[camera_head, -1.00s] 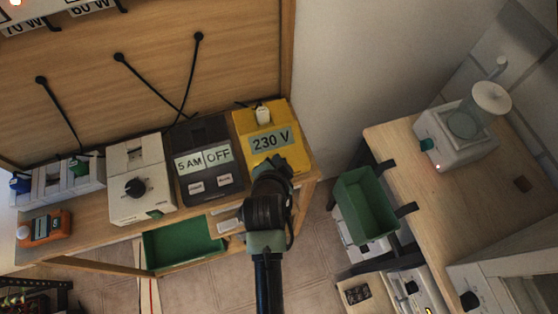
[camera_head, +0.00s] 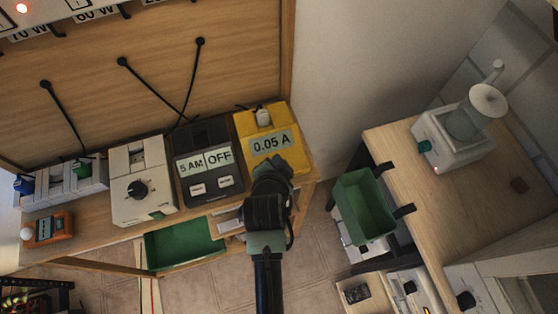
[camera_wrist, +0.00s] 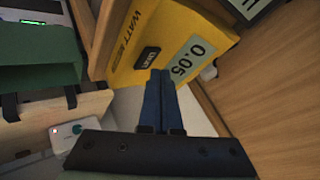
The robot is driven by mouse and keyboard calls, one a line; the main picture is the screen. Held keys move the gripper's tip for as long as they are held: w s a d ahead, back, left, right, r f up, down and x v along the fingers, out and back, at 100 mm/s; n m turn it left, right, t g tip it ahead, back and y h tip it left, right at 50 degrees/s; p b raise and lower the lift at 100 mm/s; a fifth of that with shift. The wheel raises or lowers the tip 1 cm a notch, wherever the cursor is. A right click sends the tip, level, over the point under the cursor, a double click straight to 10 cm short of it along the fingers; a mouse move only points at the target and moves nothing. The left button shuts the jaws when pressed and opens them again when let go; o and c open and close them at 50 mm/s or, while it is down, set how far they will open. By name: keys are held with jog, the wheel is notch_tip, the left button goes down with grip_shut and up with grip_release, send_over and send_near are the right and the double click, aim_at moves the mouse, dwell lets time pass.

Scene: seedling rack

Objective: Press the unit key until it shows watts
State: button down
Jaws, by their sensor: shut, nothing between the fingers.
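The yellow meter (camera_head: 285,155) stands at the right end of the wooden bench, and its display (camera_head: 271,143) reads "0.05 A". In the wrist view the yellow meter (camera_wrist: 187,30) has "WATT" lettering, a display (camera_wrist: 191,58) whose visible part reads "0.05", and a dark unit key (camera_wrist: 147,57) with a pale label. My gripper (camera_wrist: 161,72) is shut and empty, its blue fingertips in front of the meter's face just beside the key. I cannot tell whether they touch it. In the head view my wrist hides the meter's lower left and the key.
An orange device (camera_head: 48,230) lies further left. A green bin (camera_head: 365,204) hangs right of my arm.

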notch_tip(320, 180, up, 5)
jog(key=p, duration=0.4)
dwell(0.3)
dwell(0.7)
